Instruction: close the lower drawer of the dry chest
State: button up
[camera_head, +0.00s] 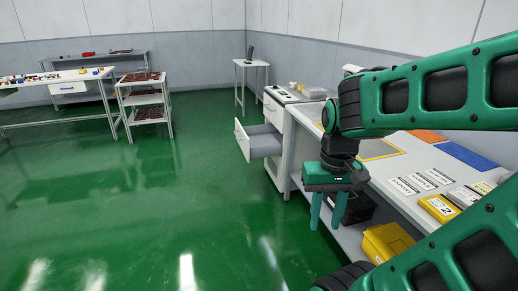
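The dry chest (288,125) is a white cabinet at the left end of the long workbench. One grey drawer (266,146) is pulled well out to the left, below a closed upper front (272,111). Its white front panel (242,140) has a small handle that is hard to make out. The drawer looks empty. My gripper (328,211) points down with its two teal fingers apart and nothing between them. It is to the right of the drawer and nearer to me, apart from it, in front of the workbench. My arm hides part of the bench.
The workbench (405,170) runs along the right with labels, mats and boxes on it. A yellow bin (386,243) and a dark crate (357,208) sit on its lower shelf. A shelved cart (146,101) and tables stand at the far left. The green floor left of the drawer is clear.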

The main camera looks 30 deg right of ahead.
aim_at(260, 141)
jog(key=z, duration=0.05)
jog(key=k, duration=0.25)
jog(key=z, duration=0.6)
jog(key=i, duration=1.2)
jog(key=u, duration=0.95)
jog(key=i, duration=1.85)
jog(key=z, duration=0.65)
jog(key=i, duration=0.3)
jog(key=z, duration=0.25)
